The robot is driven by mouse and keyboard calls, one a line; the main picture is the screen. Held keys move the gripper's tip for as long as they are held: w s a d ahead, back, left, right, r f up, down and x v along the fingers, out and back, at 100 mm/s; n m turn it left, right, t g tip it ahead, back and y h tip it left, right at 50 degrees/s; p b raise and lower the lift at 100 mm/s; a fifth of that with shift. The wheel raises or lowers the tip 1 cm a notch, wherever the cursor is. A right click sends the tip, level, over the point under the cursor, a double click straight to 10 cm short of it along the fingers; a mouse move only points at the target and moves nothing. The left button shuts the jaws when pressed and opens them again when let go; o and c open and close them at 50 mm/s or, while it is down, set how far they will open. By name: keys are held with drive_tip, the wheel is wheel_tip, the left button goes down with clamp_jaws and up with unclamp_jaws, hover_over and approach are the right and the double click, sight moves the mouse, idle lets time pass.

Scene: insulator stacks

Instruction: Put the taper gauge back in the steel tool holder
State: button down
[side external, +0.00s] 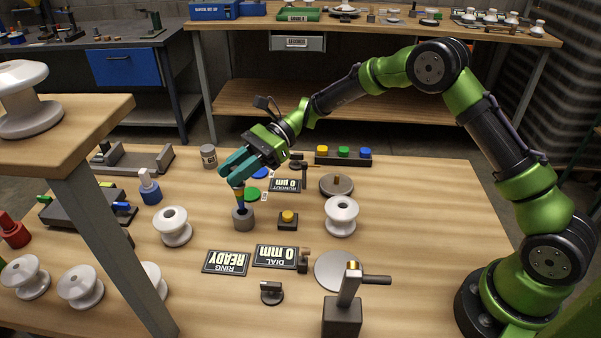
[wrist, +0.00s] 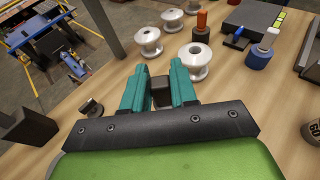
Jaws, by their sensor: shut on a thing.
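My gripper (side external: 237,170) has teal fingers pointing down at the middle of the bench. It is shut on the taper gauge (side external: 239,196), which shows a blue body with an orange band below the fingers. The gauge hangs roughly upright over the steel tool holder (side external: 243,218), a short grey cup. Its lower end meets the cup's mouth in the picture; how deep it sits I cannot tell. In the wrist view my gripper (wrist: 160,85) has a dark block between its fingers, seemingly the gauge's top. The holder is hidden there.
A yellow-button box (side external: 288,220) stands just right of the holder. White insulators stand left (side external: 173,227) and right (side external: 341,216). Dark sign plates (side external: 275,257) lie in front. A raised wooden shelf (side external: 80,130) stands at left.

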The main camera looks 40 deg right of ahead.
sight(239, 189)
drive_tip(key=shift+f, duration=2.5)
drive_tip(key=c, duration=0.8)
unclamp_jaws()
drive_tip(key=v, duration=1.7)
drive_tip(key=shift+f, duration=0.1)
drive_tip(key=s+d+f+n+h, duration=0.1)
drive_tip(key=s+f+n+h, duration=0.1)
drive_tip(key=s+n+h, duration=0.4)
drive_tip(key=s+d+r+n+t+h, duration=0.1)
drive_tip(key=s+r+n+t+h, duration=0.2)
drive_tip(key=s+r, duration=0.4)
drive_tip(key=s+r+n+t+h, duration=0.3)
drive_tip(key=s+r+n+t, duration=0.1)
drive_tip(key=s, duration=1)
wheel_tip(239, 189, up, 3)
drive_tip(key=shift+d+f+n+h, duration=0.15)
drive_tip(key=shift+d+n+h, duration=0.2)
drive_tip(key=shift+n, duration=0.15)
